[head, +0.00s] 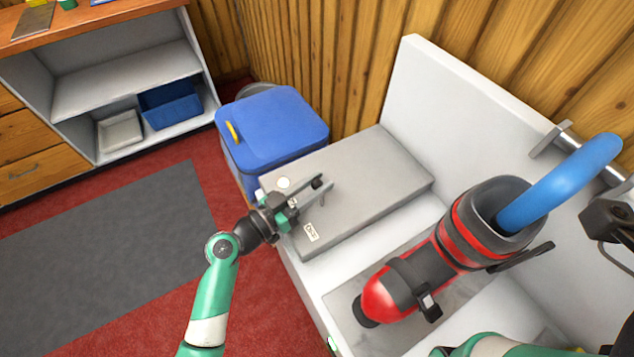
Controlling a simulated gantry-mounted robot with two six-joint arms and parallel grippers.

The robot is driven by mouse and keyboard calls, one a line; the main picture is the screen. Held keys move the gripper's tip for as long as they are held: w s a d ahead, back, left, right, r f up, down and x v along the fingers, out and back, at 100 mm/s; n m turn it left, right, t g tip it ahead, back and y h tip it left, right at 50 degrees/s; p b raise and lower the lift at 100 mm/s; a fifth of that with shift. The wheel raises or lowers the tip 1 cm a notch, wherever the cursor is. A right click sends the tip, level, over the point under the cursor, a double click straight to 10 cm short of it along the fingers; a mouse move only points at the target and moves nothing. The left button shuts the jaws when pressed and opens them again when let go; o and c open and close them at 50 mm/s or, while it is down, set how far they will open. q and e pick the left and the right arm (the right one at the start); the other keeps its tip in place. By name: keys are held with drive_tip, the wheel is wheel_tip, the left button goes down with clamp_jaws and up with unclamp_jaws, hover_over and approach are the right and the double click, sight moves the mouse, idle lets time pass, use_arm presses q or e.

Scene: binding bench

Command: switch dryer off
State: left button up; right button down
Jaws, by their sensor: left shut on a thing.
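A flat grey box (370,178) with a small printed label (311,232) lies on the white bench; I take it to be the dryer. A white round spot (284,183) shows near its left corner. My left gripper (318,190) is over the box's left front part, its fingers shut on a small, thin grey piece like a lever. The gripper hides part of it, and I cannot read the switch's setting.
A red and black cylinder (395,290) with a blue curved tube (560,182) lies on the bench, right of the box. A blue lidded bin (270,125) stands behind my left gripper. A shelf unit (125,80) is at the far left. The floor at left is clear.

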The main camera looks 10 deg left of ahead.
use_arm(q)
clamp_jaws()
idle(1.0)
